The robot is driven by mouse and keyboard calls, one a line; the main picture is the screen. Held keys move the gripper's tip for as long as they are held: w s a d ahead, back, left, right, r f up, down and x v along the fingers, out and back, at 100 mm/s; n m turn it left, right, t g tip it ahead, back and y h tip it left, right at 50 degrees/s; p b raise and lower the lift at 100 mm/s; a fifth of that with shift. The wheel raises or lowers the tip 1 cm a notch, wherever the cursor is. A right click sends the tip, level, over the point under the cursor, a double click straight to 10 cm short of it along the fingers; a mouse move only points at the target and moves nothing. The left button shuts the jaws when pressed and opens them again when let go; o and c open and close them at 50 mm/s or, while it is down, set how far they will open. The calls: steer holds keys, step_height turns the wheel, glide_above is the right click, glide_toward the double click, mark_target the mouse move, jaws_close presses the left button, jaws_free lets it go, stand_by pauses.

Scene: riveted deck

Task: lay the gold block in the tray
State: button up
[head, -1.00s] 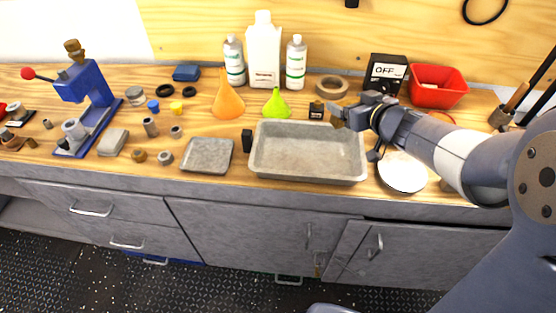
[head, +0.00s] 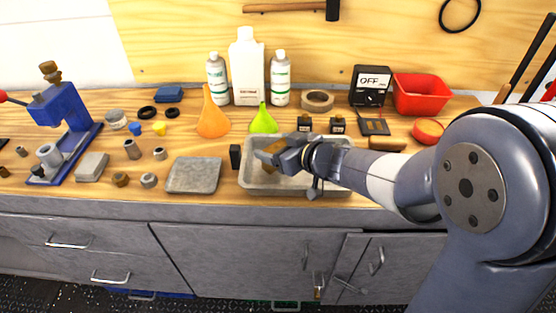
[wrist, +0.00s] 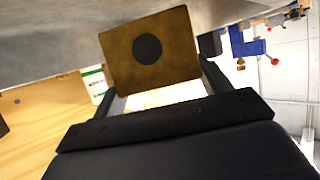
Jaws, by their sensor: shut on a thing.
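The gold block (wrist: 150,50) is held between the jaws of my gripper in the wrist view, with a dark round spot on its face. In the head view only a small part of the block (head: 268,166) shows under my gripper (head: 268,157). My gripper is shut on it, over the left part of the grey metal tray (head: 258,184). The tray lies on the bench, and my arm hides part of its right side. I cannot tell whether the block touches the tray floor. A grey surface (wrist: 50,35) fills the top left of the wrist view.
A black block (head: 235,157) stands just left of the tray, and a flat grey plate (head: 194,175) lies further left. A green funnel (head: 263,121) and two small dark bottles (head: 305,125) (head: 337,126) stand behind the tray. A red bin (head: 421,94) is at the back right.

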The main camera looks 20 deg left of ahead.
steer(key=shift+f+b, duration=0.3)
steer(key=shift+f, duration=1.05)
steer(key=shift+f, duration=0.2)
steer(key=o, duration=1.3)
steer(key=shift+c, duration=0.2)
steer(key=shift+r, duration=0.2)
steer(key=shift+p+v, duration=1.55)
steer(key=shift+v, duration=4.45)
